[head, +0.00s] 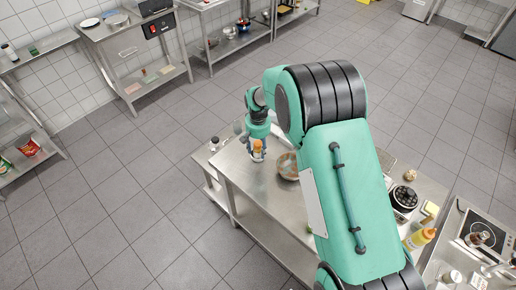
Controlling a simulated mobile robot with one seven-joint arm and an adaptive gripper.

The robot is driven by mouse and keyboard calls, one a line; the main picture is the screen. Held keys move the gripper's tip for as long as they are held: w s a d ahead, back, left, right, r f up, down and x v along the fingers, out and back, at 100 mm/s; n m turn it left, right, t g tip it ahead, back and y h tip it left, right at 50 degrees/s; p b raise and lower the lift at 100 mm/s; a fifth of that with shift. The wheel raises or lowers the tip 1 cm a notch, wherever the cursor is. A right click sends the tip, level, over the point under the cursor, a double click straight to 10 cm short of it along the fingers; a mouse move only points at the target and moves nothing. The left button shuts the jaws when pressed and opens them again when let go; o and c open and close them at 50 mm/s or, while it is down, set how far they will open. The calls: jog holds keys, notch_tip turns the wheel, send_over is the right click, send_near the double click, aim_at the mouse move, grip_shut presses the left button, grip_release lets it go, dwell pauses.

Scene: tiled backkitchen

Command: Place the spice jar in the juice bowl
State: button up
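My gripper (257,154) is at the end of my green arm, low over the left part of the steel table (265,206). A small jar with an orange upper part (258,146), perhaps the spice jar, shows right at the fingers. The view is too small to tell whether the fingers are closed on it or whether it touches the table. A round metal bowl (286,168), perhaps the juice bowl, stands just right of my gripper. My arm covers its right side, and its contents are not clear.
A small jar (214,144) stands at the table's left end. A black pot (403,199), a bun (410,175) and a yellow bottle (419,238) stand to the right, beyond my arm. My arm hides the table's middle. The tiled floor at left is clear.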

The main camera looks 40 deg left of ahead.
jog(key=shift+r, duration=0.2)
notch_tip(320, 180, up, 12)
jog(key=shift+f, duration=0.1)
dwell(0.8)
dwell(0.5)
dwell(0.4)
